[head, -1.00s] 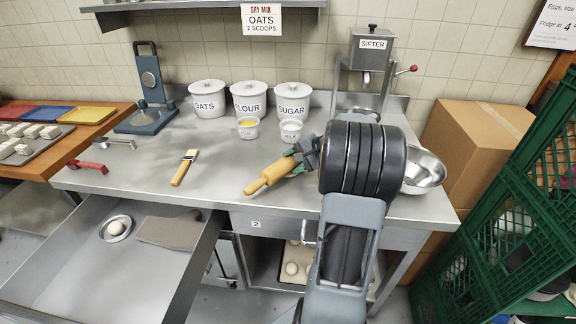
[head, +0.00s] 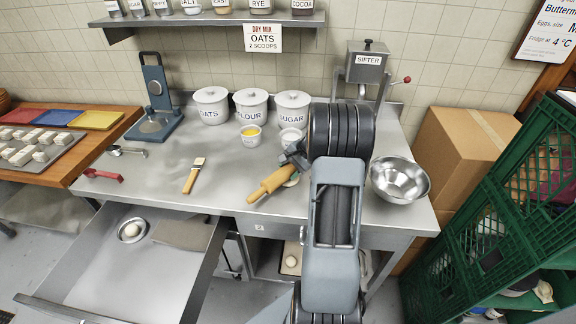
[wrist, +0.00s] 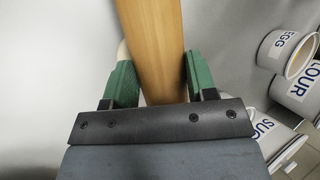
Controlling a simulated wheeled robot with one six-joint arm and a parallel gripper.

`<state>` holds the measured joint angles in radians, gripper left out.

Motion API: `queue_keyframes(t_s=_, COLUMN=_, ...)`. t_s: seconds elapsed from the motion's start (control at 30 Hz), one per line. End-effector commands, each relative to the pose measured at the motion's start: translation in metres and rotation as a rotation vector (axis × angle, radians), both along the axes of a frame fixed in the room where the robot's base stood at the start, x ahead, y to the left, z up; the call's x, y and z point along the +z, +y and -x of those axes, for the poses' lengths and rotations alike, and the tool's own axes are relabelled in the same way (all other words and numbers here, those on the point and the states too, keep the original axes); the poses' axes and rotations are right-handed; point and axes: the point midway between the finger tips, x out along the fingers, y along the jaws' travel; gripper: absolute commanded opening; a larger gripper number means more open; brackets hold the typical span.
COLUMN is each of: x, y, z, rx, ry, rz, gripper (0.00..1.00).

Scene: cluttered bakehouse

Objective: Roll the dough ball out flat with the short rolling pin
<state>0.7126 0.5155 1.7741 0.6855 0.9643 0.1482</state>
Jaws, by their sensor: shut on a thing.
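The short wooden rolling pin (head: 268,184) is in my gripper (head: 296,156), low over or on the steel counter; I cannot tell if it touches. In the wrist view the pin (wrist: 158,40) runs between the two green fingers of my gripper (wrist: 157,72). A pale rounded thing (head: 293,181) shows partly beside the pin and under my gripper; it may be dough, mostly hidden. A pale edge (wrist: 123,52) also shows behind the left finger. A whitish ball (head: 131,230) sits in a small dish in the open drawer.
A pastry brush (head: 194,176) lies left of the pin. A steel bowl (head: 400,182) is at right. The open drawer (head: 75,265) juts out at front left. The counter's left middle is mostly clear.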

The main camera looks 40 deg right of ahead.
Motion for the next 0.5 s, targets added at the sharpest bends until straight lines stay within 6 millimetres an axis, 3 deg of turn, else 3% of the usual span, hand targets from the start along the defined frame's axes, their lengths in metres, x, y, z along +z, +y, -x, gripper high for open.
queue_keyframes(t_s=0.5, x=0.0067, y=0.0033, z=-0.0089, rx=0.003, ry=0.211, rz=0.04, gripper=0.09)
